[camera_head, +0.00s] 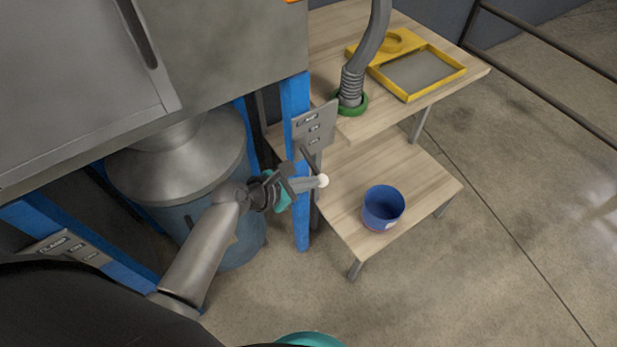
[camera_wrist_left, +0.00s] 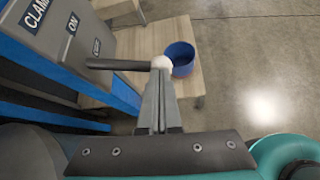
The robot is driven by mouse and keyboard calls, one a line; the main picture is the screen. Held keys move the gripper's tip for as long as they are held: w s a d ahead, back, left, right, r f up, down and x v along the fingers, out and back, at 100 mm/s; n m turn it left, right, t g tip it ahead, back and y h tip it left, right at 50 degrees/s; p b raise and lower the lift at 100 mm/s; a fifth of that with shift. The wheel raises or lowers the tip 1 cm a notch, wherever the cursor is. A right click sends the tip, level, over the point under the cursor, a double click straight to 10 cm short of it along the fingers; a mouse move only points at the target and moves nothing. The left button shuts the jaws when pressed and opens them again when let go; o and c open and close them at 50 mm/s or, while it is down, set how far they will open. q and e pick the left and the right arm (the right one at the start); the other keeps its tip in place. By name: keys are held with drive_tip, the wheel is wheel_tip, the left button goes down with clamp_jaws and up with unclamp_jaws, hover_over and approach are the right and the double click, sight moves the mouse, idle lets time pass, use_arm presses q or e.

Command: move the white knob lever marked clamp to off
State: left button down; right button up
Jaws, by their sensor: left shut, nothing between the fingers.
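The clamp lever is a dark rod with a white knob (camera_head: 323,181) at its end. It sticks out from a grey label plate (camera_head: 315,124) on a blue post. In the left wrist view the plate (camera_wrist_left: 62,30) reads CLAMP and ON, with a smaller label lower down that I cannot read. There the rod (camera_wrist_left: 118,64) runs sideways to the white knob (camera_wrist_left: 162,62). My left gripper (camera_head: 313,183) is shut and empty. Its fingertips (camera_wrist_left: 160,76) are right at the knob; I cannot tell whether they touch it. My right gripper is out of view.
A wooden two-level table (camera_head: 430,178) stands to the right, with a blue bowl (camera_head: 383,208) on its lower shelf. A grey hose (camera_head: 352,85) ends in a green ring above. Another label plate (camera_head: 65,249) is at lower left.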

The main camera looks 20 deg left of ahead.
use_arm(q)
drive_tip(key=shift+a+f+m+y, duration=0.1)
drive_tip(key=shift+f+m+y, duration=0.3)
drive_tip(key=shift+f, duration=0.2)
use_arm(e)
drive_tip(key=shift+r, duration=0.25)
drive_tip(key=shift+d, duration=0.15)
